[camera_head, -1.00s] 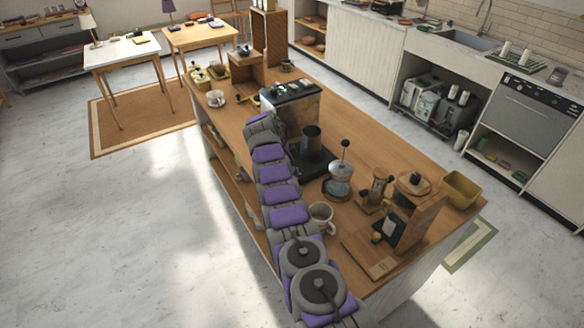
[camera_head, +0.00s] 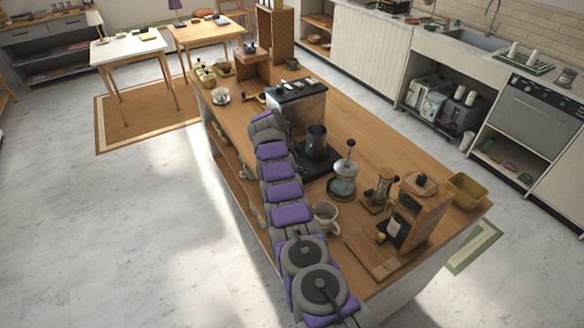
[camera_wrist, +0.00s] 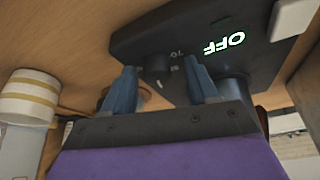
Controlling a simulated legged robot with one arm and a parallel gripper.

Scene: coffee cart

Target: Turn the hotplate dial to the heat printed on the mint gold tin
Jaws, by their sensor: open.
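In the wrist view, the dark hotplate (camera_wrist: 192,30) shows a lit OFF and a faint mark like 70. A small dark knob, apparently its dial (camera_wrist: 156,63), sits on its near edge. My gripper (camera_wrist: 163,76) is open, its two blue fingers apart with the dial between or just beyond the tips; contact cannot be told. In the head view, the hotplate (camera_head: 323,166) carries a dark pitcher (camera_head: 317,142), and my arm hides the gripper and dial. Small tins (camera_head: 207,76) stand at the counter's far end; I cannot tell which is mint gold or read any print.
A boxy machine (camera_head: 303,107) stands behind the hotplate. A French press (camera_head: 344,178), a mug (camera_head: 326,214) and a wooden grinder (camera_head: 411,210) stand near it on the counter. A white cylinder with gold bands (camera_wrist: 30,97) is left in the wrist view. The floor at left is clear.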

